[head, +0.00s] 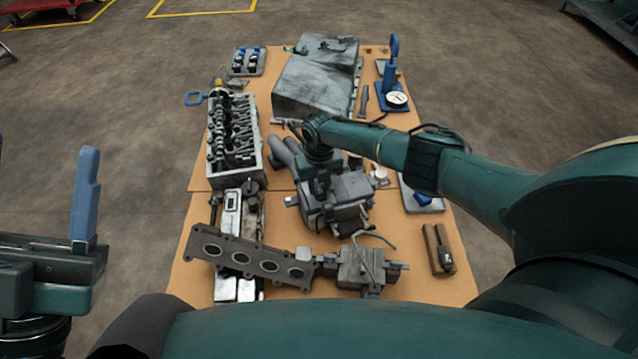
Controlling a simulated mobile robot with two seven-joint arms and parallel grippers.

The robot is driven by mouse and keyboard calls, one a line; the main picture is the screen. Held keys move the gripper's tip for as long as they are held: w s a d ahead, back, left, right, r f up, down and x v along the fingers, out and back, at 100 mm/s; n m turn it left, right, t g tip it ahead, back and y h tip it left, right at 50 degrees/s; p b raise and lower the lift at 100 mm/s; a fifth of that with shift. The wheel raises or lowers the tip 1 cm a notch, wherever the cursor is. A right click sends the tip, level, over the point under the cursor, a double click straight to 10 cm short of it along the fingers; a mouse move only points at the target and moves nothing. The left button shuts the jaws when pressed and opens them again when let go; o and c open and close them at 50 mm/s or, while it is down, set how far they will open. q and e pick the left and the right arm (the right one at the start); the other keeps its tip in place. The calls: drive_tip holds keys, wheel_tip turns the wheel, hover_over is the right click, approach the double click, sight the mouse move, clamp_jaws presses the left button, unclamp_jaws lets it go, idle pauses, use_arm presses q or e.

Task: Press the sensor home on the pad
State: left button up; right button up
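My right arm reaches in from the right, and its wrist is bent down over a grey cast assembly (345,205) in the middle of the table. My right gripper (323,188) is at the top of this assembly; its fingertips blend into the dark parts, so I cannot see whether they are open or hold anything. I cannot make out the sensor or the pad for certain; they may be hidden under the gripper. My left gripper (86,190) is at the left edge, away from the table, with a blue finger pointing up; its opening does not show clearly.
The tan table (420,288) is crowded. A cylinder head (235,140) stands left, a flat gasket plate (250,262) in front, and a large grey box (315,85) behind. A blue stand with a gauge (396,98) is back right. A slotted block (438,250) lies front right.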

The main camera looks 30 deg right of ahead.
drive_tip(key=o, duration=0.5)
drive_tip(key=shift+d, duration=0.1)
use_arm(q)
drive_tip(key=shift+r, duration=0.1)
use_arm(e)
drive_tip(key=shift+r, duration=0.15)
drive_tip(key=shift+r+p, duration=0.35)
use_arm(q)
wheel_tip(320, 180, down, 8)
drive_tip(key=n+g+y+p, duration=0.2)
drive_tip(key=n+y+p, duration=0.4)
drive_tip(key=n+y, duration=0.1)
drive_tip(key=shift+s+d+n+y+p, duration=0.2)
drive_tip(key=shift+d+n+y+p, duration=0.1)
drive_tip(key=shift+n+y, duration=0.1)
use_arm(e)
drive_tip(key=shift+r, duration=6.15)
